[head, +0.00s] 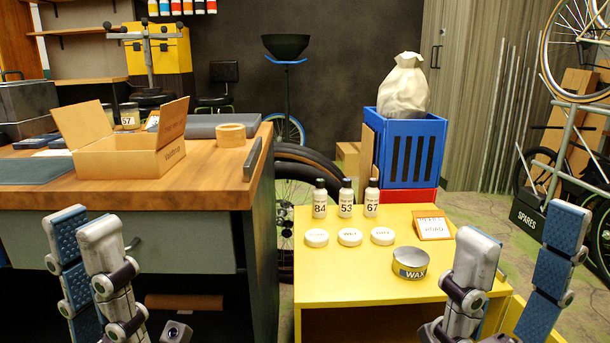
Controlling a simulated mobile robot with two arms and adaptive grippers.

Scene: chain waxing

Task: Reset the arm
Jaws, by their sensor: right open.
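My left gripper (84,222) is at the lower left, in front of the wooden workbench. Its two fingers are upright and apart, with a blue pad showing and nothing seen between them. My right gripper (525,232) is at the lower right, by the right side of the yellow cabinet (330,270). Its fingers are wide apart and empty. A wax tin (410,264) stands on the cabinet. Three bottles marked 84 (320,205), 53 (345,205) and 67 (371,205) stand upright behind three white-lidded round tins (350,237). A small orange sign card (433,228) is at right.
A blue crate (410,150) with a white sack (405,87) stands behind the cabinet. A bicycle rack (570,140) is at right. The cabinet's front left top is bare.

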